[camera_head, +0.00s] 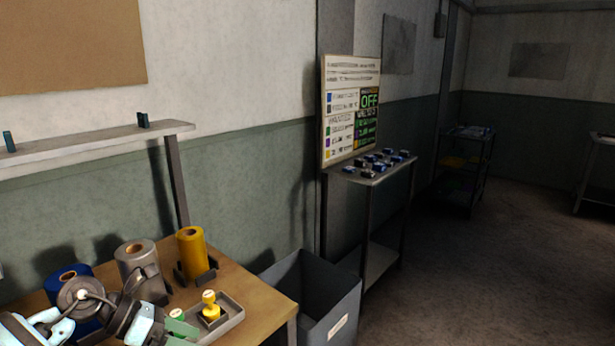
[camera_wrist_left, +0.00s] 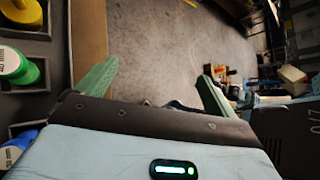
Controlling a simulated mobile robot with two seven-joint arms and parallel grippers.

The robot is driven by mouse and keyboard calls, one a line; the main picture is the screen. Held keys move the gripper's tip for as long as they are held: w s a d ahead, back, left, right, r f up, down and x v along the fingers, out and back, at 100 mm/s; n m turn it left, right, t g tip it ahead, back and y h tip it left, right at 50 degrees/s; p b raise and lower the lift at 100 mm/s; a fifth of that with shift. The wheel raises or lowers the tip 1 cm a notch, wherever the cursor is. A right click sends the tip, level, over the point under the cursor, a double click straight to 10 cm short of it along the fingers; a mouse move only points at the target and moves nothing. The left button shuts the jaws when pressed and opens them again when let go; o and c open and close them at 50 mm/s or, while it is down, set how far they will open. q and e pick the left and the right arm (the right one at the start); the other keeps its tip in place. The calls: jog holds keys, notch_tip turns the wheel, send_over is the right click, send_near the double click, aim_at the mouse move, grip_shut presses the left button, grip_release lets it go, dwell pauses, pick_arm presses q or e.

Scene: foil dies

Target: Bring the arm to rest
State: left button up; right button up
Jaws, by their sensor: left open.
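My left arm comes in at the lower left of the head view, over the wooden table. Its gripper (camera_head: 181,325) is beside the tray with the yellow-handled die. In the left wrist view my left gripper (camera_wrist_left: 158,73) has its two green fingers wide apart, with nothing between them but a view of the floor. A yellow-handled die (camera_head: 211,308) stands in the grey tray (camera_head: 235,318). The wrist view shows yellow (camera_wrist_left: 20,10), green (camera_wrist_left: 20,68) and blue (camera_wrist_left: 24,148) handles in tray compartments at its left. My right gripper is not in view.
Blue (camera_head: 68,272), grey (camera_head: 138,260) and yellow (camera_head: 191,250) foil rolls stand on the table (camera_head: 262,292), close to my arm. A grey bin (camera_head: 335,318) is beyond its right edge. A stand (camera_head: 379,178) with small blocks is under a sign (camera_head: 342,120).

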pick_arm(q)
jog(key=s+d+f+n+t+h, duration=0.6)
jog(key=d+n+t, duration=0.3)
jog(key=n, duration=0.7)
jog(key=s+a+f+n+g+y, duration=0.1)
jog(key=s+a+f+n+y, duration=0.2)
jog(key=s+f+n+y, duration=0.4)
jog(key=s+a+f+n+g+y+p, duration=0.1)
jog(key=s+a+f+n+y, duration=0.3)
jog(key=s+f+n, duration=1.2)
jog(key=s+n+y, duration=0.3)
jog(key=n, duration=0.1)
jog(key=shift+s+a+f+y, duration=0.15)
jog(key=shift+s+y, duration=0.15)
jog(key=shift+y, duration=0.1)
